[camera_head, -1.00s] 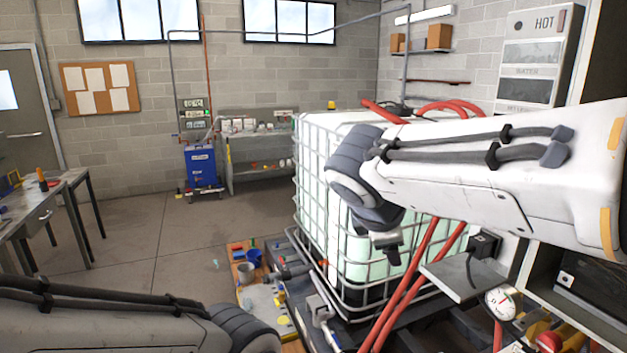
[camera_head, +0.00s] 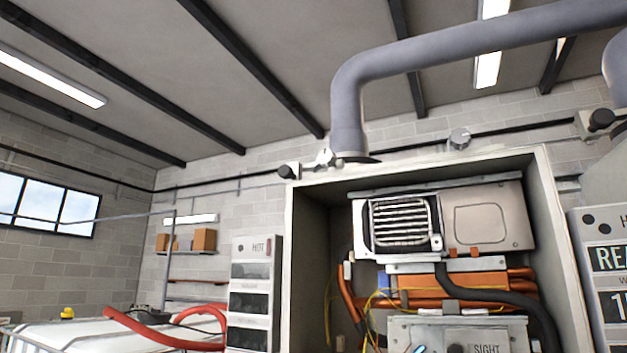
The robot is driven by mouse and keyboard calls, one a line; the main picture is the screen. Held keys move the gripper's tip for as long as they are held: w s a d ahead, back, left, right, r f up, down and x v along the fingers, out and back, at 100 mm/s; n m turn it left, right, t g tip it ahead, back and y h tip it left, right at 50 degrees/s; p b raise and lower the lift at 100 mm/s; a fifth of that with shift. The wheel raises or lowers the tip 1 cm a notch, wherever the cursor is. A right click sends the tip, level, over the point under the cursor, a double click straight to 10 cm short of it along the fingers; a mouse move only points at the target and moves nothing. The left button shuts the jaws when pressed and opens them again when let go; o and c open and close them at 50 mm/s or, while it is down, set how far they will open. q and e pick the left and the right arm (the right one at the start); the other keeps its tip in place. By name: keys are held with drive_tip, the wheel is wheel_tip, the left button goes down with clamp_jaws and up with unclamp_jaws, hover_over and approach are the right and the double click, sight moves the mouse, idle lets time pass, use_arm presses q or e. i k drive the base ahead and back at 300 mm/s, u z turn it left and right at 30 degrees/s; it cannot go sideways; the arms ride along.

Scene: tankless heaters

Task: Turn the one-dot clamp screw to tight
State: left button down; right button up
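A thick grey flue pipe (camera_head: 347,110) rises from the top of an open heater cabinet (camera_head: 553,230) and bends right under the ceiling. A small pale fitting (camera_head: 325,157) sits at the left of the pipe's foot, with a dark flat collar (camera_head: 358,159) beside it. A round grey knob-like part (camera_head: 459,138) stands above the cabinet top, further right. I cannot make out dots on any of these, so I cannot tell which is the one-dot clamp screw. Neither of my grippers is in view.
Inside the cabinet are a silver finned unit (camera_head: 400,222), copper pipes (camera_head: 450,298) and loose yellow wires. A panel marked HOT (camera_head: 256,290) hangs at its left. Red hoses (camera_head: 150,335) lie over a white tank (camera_head: 75,338) at lower left. A dark horizontal pipe (camera_head: 225,180) runs along the wall.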

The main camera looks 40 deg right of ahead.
sight(327, 158)
drive_tip(key=z, duration=0.7)
drive_tip(key=k, duration=1.2)
drive_tip(key=i, duration=0.6)
drive_tip(key=z, duration=0.5)
